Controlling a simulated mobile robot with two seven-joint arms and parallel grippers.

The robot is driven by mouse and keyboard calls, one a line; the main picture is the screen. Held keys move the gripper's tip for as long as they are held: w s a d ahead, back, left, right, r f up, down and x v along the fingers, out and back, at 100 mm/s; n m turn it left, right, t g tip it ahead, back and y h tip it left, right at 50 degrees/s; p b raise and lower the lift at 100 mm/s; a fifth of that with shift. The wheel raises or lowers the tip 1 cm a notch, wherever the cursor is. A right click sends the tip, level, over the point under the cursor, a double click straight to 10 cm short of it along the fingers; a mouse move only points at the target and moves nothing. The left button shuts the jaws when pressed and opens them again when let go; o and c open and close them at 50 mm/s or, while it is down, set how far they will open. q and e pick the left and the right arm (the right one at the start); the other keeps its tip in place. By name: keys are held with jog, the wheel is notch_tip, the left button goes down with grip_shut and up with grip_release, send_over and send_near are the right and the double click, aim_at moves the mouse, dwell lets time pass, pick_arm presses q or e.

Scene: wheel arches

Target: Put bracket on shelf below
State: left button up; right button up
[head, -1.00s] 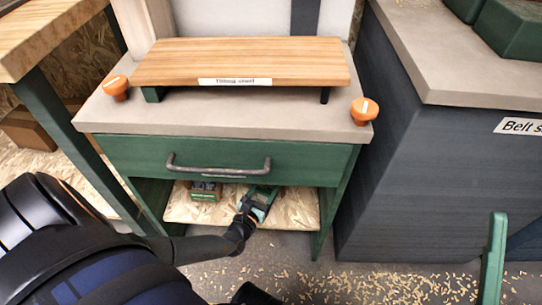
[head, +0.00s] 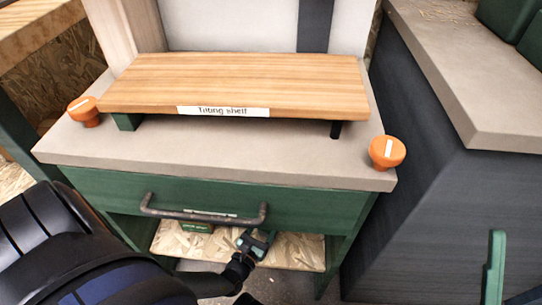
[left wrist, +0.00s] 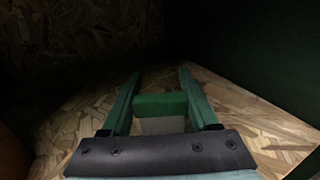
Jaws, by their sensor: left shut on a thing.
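The lower shelf (head: 300,252) is a chipboard panel under the green drawer of the cabinet. My left gripper (head: 254,243) reaches in over this shelf, below the drawer handle. In the left wrist view my left gripper (left wrist: 160,95) is shut on a small green and grey piece, which I take to be the bracket (left wrist: 161,104), between its two long fingers. The chipboard shelf (left wrist: 245,110) shows around and below the fingers. I cannot tell whether the bracket touches it.
The drawer handle (head: 205,214) juts out above. Orange knobs (head: 387,152) and a wooden riser (head: 235,84) are on top. A dark cabinet (head: 440,190) stands right. Shelf right of my gripper looks clear.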

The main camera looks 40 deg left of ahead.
pick_arm(q)
jog(key=shift+f, duration=0.5)
jog(key=shift+w+r, duration=0.1)
jog(key=o, duration=1.4)
jog(key=shift+o, duration=0.2)
